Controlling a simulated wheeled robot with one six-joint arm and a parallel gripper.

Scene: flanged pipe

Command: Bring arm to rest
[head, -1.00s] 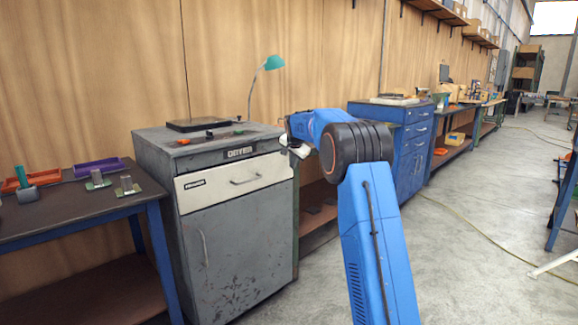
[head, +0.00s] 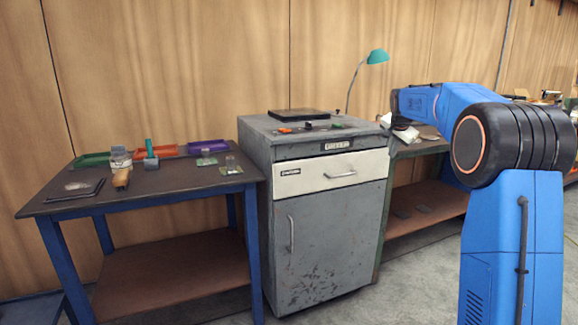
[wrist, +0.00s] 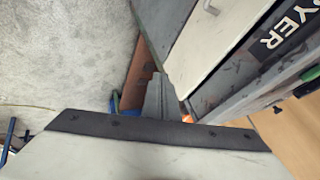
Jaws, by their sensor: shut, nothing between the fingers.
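My blue arm is bent at its dark joint and reaches left in the head view, over the right side of the grey cabinet (head: 325,240). Its pale end with my gripper (head: 402,131) is small there, beside the cabinet's top right edge, and the fingers are hard to make out. In the wrist view my gripper (wrist: 155,95) shows as two grey fingers close together, shut and empty. The cabinet's white drawer front (wrist: 215,45) lies just to the right of the fingers in that view. I cannot tell how wide the gap is.
A dark table (head: 150,190) with blue legs stands left of the cabinet, bearing trays (head: 207,147) and small parts. A green lamp (head: 377,56) rises behind the cabinet. A low bench shelf (head: 425,207) lies right of it. Grey floor (wrist: 60,50) is open on the left in the wrist view.

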